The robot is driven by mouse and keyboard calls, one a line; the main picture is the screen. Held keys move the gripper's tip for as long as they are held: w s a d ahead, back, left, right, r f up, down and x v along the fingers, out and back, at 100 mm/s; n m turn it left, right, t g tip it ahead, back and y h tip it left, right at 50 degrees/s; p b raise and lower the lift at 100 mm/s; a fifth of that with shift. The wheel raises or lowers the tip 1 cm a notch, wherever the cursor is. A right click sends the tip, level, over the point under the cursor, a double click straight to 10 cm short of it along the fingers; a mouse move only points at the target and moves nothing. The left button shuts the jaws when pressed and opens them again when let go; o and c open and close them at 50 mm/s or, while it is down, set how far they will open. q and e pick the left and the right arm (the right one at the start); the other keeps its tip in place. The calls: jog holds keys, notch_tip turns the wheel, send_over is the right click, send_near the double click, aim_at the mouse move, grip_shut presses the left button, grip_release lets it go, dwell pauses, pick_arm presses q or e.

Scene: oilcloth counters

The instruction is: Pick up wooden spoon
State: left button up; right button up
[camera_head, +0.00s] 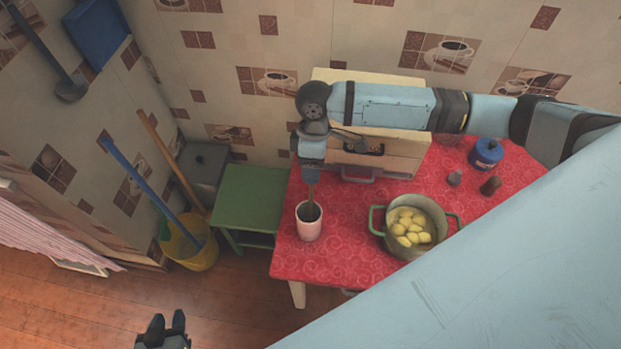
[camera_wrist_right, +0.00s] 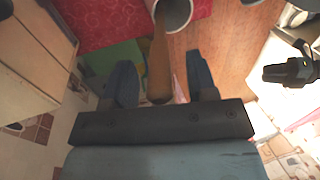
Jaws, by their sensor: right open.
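The wooden spoon (camera_head: 311,193) stands handle-up in a white cup (camera_head: 308,230) near the left end of the red-covered table. My right gripper (camera_head: 311,178) points down just above the cup, around the top of the handle. In the right wrist view the spoon (camera_wrist_right: 159,62) lies between the two spread fingers of my right gripper (camera_wrist_right: 161,80), with a visible gap on each side. The cup (camera_wrist_right: 176,14) shows at the top edge there. The spoon's lower end is hidden in the cup. My left gripper (camera_head: 166,326) is empty, fingers apart, low in the head view.
A pot of potatoes (camera_head: 412,228) stands right of the cup. A blue lidded pot (camera_head: 486,153) and small shakers (camera_head: 490,185) are farther right. A cream wooden box (camera_head: 395,150) is behind my right forearm. A green stool (camera_head: 248,197) and yellow bucket (camera_head: 188,243) stand left.

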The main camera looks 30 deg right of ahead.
jog(key=shift+s+f, duration=0.1)
jog(key=shift+f, duration=0.35)
jog(key=shift+c, duration=0.3)
grip_shut()
jog(key=shift+r, duration=0.15)
